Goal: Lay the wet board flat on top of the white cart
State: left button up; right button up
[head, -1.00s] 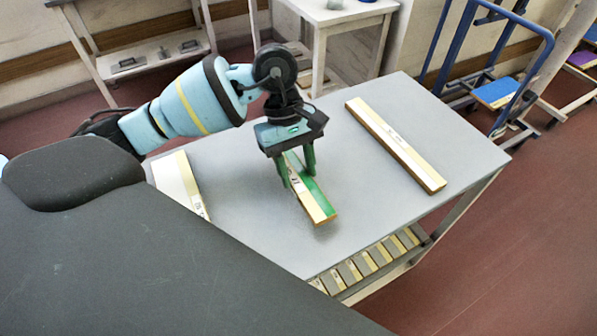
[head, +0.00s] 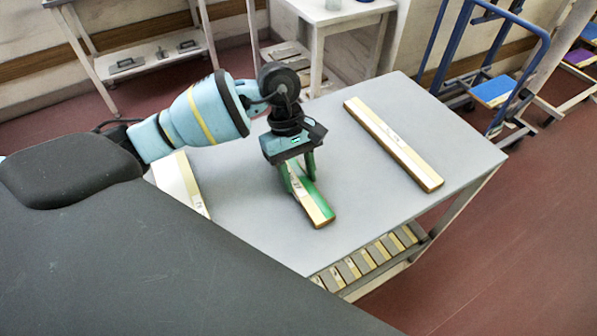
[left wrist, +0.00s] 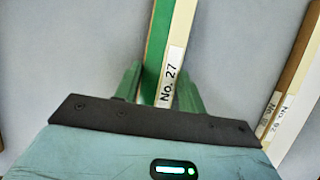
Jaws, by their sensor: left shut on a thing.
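The board labelled No. 27 (head: 316,208), with a green painted strip, a pale strip and a brown edge, lies along the pale grey top (head: 245,225) of the cart-like table. It looks flat and at or very near the surface; I cannot tell whether it fully touches. My left gripper (head: 299,180) is shut on it from above, one green finger on each side. In the left wrist view the board (left wrist: 158,50) runs between the fingers (left wrist: 159,88). The fingers and hand hide its rear part in the head view. My right gripper is not in view.
Another board (head: 395,145) lies right of mine, and a pale board (head: 182,185) lies at the left. Several boards (head: 365,262) are on the lower shelf. A white stand (head: 330,12) is behind, and a blue-framed trolley (head: 495,90) at back right. The top's right front is clear.

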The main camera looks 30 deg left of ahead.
pick_arm(q)
jog(key=o, duration=1)
jog(key=shift+f, duration=0.15)
jog(key=shift+r, duration=0.25)
jog(key=shift+b+v, duration=0.6)
jog(key=shift+v, duration=5.3)
jog(key=shift+a, duration=0.1)
